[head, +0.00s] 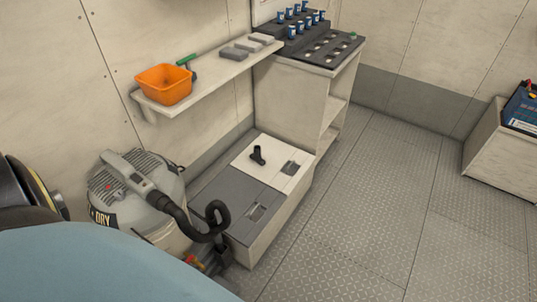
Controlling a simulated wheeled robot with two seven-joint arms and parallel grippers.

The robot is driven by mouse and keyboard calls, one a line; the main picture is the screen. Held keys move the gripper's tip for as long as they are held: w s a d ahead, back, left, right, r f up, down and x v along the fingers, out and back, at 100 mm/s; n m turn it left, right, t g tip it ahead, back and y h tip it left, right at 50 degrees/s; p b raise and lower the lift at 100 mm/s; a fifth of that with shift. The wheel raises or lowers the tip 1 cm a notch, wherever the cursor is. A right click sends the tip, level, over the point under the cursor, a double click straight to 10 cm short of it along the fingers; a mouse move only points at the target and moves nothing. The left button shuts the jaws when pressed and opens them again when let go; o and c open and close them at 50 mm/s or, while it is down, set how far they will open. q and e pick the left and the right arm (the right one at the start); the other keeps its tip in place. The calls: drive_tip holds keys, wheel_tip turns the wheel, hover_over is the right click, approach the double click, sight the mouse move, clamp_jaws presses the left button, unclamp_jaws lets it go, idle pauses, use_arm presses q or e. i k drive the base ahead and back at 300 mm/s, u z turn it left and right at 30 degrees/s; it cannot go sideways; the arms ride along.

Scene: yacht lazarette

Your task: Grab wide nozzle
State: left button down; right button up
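A small black nozzle-like piece (258,155) stands on the white lid of a low locker in the middle of the head view. It has a wider foot and a short tube. I cannot tell whether it is the wide nozzle. A grey wet/dry vacuum (130,188) stands left of the locker. Its black ribbed hose (218,220) curls down to a dark end piece (221,256) near the floor, partly hidden behind my own body. Neither of my grippers shows in the head view.
The low locker (228,195) has grey and white lids. Above it, a wall shelf (213,76) holds an orange bin (164,84), a green-handled tool and grey blocks. A rack with blue-labelled containers (293,30) stands behind. A battery box (505,140) is at right. The middle floor is clear.

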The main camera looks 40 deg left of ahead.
sight(256, 156)
drive_tip(key=i, duration=2.85)
drive_tip(key=u, duration=3.45)
drive_tip(key=i, duration=0.5)
drive_tip(key=u, duration=0.1)
